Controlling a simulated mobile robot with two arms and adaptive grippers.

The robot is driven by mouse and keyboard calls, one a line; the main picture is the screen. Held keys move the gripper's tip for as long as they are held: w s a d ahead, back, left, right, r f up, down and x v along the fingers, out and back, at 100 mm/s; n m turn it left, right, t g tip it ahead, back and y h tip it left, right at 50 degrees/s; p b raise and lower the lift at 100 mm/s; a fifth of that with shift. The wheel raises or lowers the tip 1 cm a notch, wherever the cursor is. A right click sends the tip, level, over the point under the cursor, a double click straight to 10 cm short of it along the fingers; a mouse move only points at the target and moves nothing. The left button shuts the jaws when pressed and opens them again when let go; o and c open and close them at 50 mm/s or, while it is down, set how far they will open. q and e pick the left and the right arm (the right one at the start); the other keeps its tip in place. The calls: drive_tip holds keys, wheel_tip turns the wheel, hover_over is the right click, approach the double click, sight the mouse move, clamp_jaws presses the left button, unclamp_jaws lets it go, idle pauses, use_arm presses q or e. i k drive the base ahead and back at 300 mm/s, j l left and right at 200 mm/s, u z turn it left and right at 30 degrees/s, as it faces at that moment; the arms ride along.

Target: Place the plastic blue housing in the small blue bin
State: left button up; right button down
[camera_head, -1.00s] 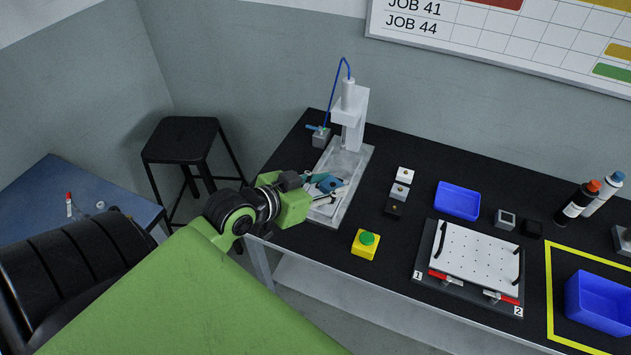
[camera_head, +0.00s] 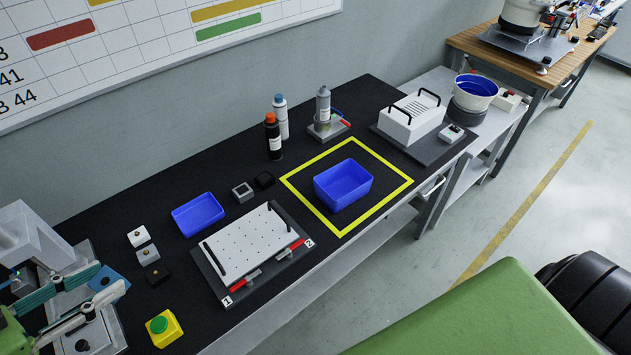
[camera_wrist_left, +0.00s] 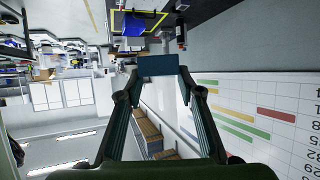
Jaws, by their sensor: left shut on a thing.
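The plastic blue housing (camera_head: 112,281) is a small flat blue piece at the lower left of the head view. My left gripper (camera_head: 107,283) is shut on it, above the fixture end of the bench. In the left wrist view the housing (camera_wrist_left: 158,66) spans the gap between the two fingertips. A shallow blue bin (camera_head: 198,214) sits on the black bench to the right of the gripper. A deeper blue bin (camera_head: 343,184) stands inside a yellow outline farther right; it also shows in the left wrist view (camera_wrist_left: 133,24). Both look empty. My right gripper is out of view.
A white perforated plate fixture (camera_head: 254,245) lies in front of the shallow bin. Small blocks (camera_head: 148,254) and a yellow box with a green button (camera_head: 164,327) are near the gripper. Bottles (camera_head: 273,136) stand at the back. The metal screwdriver stand (camera_head: 35,238) is beside the gripper.

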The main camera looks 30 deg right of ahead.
sight(348, 189)
drive_tip(key=i+z, duration=0.2)
drive_tip(key=i, duration=0.15)
drive_tip(key=i+j+z, duration=0.25)
drive_tip(key=i+l+z, duration=0.1)
drive_tip(key=z, duration=1.75)
